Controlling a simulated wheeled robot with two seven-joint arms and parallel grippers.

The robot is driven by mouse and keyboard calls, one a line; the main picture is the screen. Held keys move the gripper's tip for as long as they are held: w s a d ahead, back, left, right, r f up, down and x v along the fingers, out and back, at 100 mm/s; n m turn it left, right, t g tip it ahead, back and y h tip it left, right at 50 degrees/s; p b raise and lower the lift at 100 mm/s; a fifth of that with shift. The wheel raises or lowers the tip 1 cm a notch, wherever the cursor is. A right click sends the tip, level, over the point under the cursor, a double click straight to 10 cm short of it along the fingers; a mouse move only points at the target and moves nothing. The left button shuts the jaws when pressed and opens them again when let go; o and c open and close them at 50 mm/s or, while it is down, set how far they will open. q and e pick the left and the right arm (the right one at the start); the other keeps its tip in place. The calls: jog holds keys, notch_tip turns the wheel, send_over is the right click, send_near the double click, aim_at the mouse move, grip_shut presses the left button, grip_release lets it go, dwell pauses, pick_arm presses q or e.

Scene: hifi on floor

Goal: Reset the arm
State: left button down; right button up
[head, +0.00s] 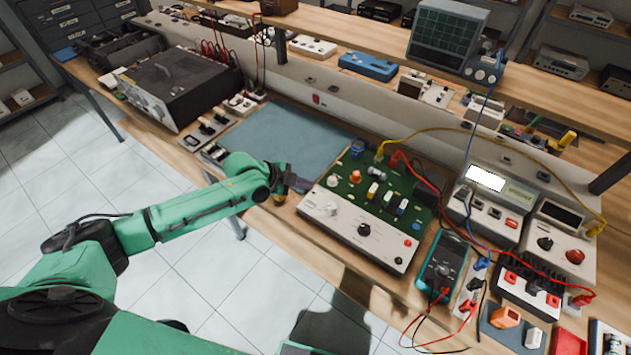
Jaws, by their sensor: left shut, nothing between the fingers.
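My left arm comes in from the lower left and reaches over the front edge of the workbench. My left gripper (301,186) is at the left end of the green circuit board, over the edge of the blue mat. Its fingers look small and dark, and it is shut with nothing seen in it. I cannot tell whether it touches the board. My right gripper is not in view.
A green circuit board with a white panel (346,226) lies beside the gripper. A blue mat (285,140) is mostly clear. A black hi-fi unit (180,85) stands at the left. A multimeter (442,262), cables and power supplies crowd the right. The tiled floor (150,195) in front is open.

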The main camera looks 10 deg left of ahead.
pick_arm(q)
jog(key=s+d+n+g, duration=0.1)
jog(key=s+d+n, duration=0.2)
jog(key=s+d, duration=0.6)
jog(key=s+a+n+g+y, duration=0.2)
jog(key=s+a+n+y, duration=0.4)
jog(key=s+a+n, duration=0.95)
notch_tip(320, 180, down, 27)
jog(key=s+a+m+g+b, duration=0.1)
jog(key=a+m+b, duration=0.1)
jog(key=m+b, duration=0.15)
jog(key=s+a+f+g+b, duration=0.1)
jog(key=s+a+f+b, duration=0.1)
jog(key=s+f, duration=1.4)
jog(key=shift+s+a+f+n+y+b, duration=0.25)
jog(key=shift+s+f+n+b, duration=0.2)
jog(key=shift+b, duration=0.35)
